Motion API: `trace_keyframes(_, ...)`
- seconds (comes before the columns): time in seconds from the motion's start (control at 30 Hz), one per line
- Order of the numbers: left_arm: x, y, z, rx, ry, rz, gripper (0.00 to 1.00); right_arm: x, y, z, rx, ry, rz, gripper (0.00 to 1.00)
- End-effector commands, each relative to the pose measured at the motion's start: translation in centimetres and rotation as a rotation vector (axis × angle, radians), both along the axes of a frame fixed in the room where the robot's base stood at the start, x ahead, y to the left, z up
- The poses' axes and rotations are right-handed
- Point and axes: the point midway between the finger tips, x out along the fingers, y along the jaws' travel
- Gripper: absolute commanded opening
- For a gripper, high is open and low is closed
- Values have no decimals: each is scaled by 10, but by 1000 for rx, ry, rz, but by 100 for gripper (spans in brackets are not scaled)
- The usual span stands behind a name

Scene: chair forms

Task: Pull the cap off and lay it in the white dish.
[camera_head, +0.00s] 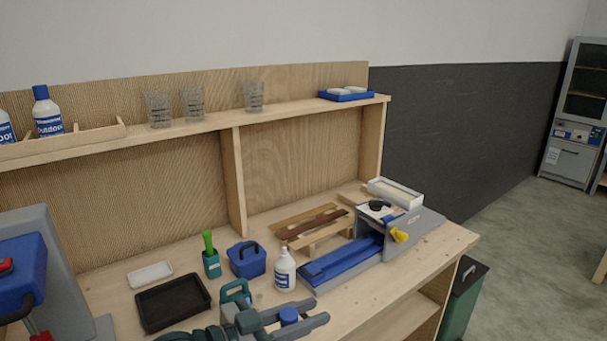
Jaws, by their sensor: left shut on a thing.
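My left gripper (306,318) is at the bottom centre of the head view, in front of the white bottle and above the bench's front area. Its fingers are shut on a small blue cap (288,315). The white bottle (285,270) with a blue label stands upright on the bench, and its white neck shows bare, with no cap on it. The gripper and cap look apart from the bottle. The white dish (150,275) lies at the left of the bench and looks empty. My right gripper is not in view.
A black tray (173,302) lies just in front of the dish. A blue and grey machine (345,262) fills the right.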

Motion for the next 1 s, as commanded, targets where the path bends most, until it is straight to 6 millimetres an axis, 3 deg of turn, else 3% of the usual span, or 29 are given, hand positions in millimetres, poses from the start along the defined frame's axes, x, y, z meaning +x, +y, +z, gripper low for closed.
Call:
trace_keyframes(0.17,7,7,18,-12,4,156,0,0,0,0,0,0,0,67)
trace_keyframes(0.33,20,47,21,-10,10,384,0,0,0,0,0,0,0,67)
trace_keyframes(0.5,27,105,8,-4,13,629,0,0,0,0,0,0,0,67)
trace_keyframes(0.7,20,167,-14,0,9,853,0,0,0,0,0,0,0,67)
trace_keyframes(0.83,14,192,-24,1,6,943,0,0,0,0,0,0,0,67)
trace_keyframes(1.0,8,208,-31,1,2,999,0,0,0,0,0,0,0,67)
